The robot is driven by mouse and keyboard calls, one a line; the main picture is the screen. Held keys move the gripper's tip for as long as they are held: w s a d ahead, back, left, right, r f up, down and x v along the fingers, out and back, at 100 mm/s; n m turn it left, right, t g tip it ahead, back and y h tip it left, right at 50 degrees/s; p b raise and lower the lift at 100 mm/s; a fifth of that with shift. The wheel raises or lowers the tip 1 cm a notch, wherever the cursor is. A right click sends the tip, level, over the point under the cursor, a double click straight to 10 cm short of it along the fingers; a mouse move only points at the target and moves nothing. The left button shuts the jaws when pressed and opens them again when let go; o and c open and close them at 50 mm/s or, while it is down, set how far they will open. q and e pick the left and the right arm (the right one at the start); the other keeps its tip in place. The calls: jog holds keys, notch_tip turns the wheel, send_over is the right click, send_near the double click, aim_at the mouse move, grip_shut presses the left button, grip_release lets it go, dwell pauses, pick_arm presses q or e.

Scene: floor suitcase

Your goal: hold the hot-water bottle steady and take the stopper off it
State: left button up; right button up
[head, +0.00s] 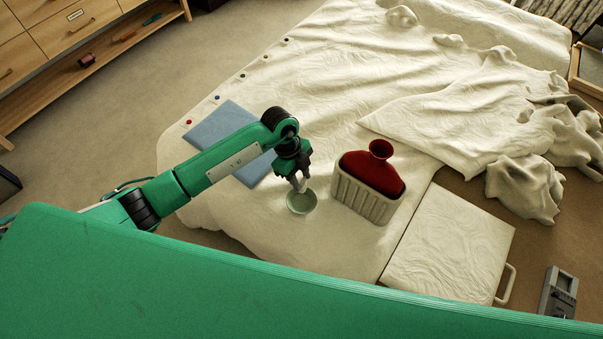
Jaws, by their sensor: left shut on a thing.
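The red hot-water bottle (372,174) stands upright in a pale ribbed holder (362,202) on the bed. Its flared neck points up, and I see no stopper in its mouth. My left gripper (301,187) is to the left of the holder, low over a small pale green bowl (301,203). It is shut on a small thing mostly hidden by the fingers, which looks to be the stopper. I cannot tell whether that thing touches the bowl. My right gripper is out of view, and nothing is seen holding the bottle.
A blue folded cloth or pad (228,138) lies behind my left arm. A pale flat case or board with a handle (450,243) is right of the holder. A grey device (558,293) is on the floor.

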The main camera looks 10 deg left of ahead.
pick_arm(q)
notch_tip(320, 180, down, 4)
jog(key=b, duration=0.3)
notch_tip(320, 180, down, 2)
jog(key=shift+f+b, duration=0.25)
jog(key=shift+b, duration=0.85)
jog(key=shift+f+b, duration=0.65)
jog(key=shift+f, duration=0.05)
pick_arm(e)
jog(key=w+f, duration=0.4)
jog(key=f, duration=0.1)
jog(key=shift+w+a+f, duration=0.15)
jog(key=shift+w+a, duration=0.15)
pick_arm(q)
jog(key=o, duration=1.2)
jog(key=shift+c, duration=0.2)
